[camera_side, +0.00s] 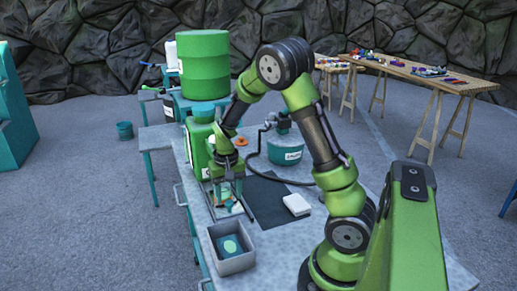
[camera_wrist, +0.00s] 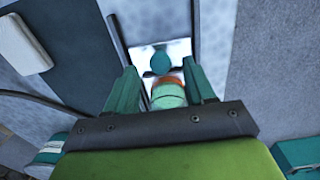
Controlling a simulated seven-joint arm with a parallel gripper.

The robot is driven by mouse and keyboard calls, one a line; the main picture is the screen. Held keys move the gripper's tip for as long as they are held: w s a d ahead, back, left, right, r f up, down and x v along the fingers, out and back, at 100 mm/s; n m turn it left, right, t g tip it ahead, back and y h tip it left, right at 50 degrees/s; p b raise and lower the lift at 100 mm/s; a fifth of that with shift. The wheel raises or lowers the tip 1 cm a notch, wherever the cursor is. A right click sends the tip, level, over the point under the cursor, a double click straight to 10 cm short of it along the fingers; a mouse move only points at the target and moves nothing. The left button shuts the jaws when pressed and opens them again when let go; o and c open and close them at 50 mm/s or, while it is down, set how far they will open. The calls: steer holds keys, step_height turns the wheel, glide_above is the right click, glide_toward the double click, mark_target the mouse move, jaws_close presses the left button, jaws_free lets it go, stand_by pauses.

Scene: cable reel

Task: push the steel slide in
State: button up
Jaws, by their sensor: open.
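In the wrist view a bright steel plate (camera_wrist: 178,48), which looks like the slide, lies between two dark rails. A teal knob-like part (camera_wrist: 161,60) sits over it. My gripper (camera_wrist: 161,82) is open, its two teal fingers spread on either side of a green cylinder with an orange band (camera_wrist: 168,93). I cannot tell whether the fingers touch it. In the side view my gripper (camera_side: 228,187) points down over the near left part of the grey table (camera_side: 285,232), by a small fixture with orange parts (camera_side: 226,207). The fingers partly hide the fixture.
A grey bin with a green item (camera_side: 232,248) stands at the table's front. A dark mat (camera_side: 268,208) and a white block (camera_side: 296,204) lie right of my gripper. Behind are a green container (camera_side: 197,145), a teal pot (camera_side: 285,150) and a black hose (camera_side: 250,165).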

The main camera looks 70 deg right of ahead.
steer(key=shift+f, duration=0.95)
steer(key=shift+c, duration=0.2)
jaws_close()
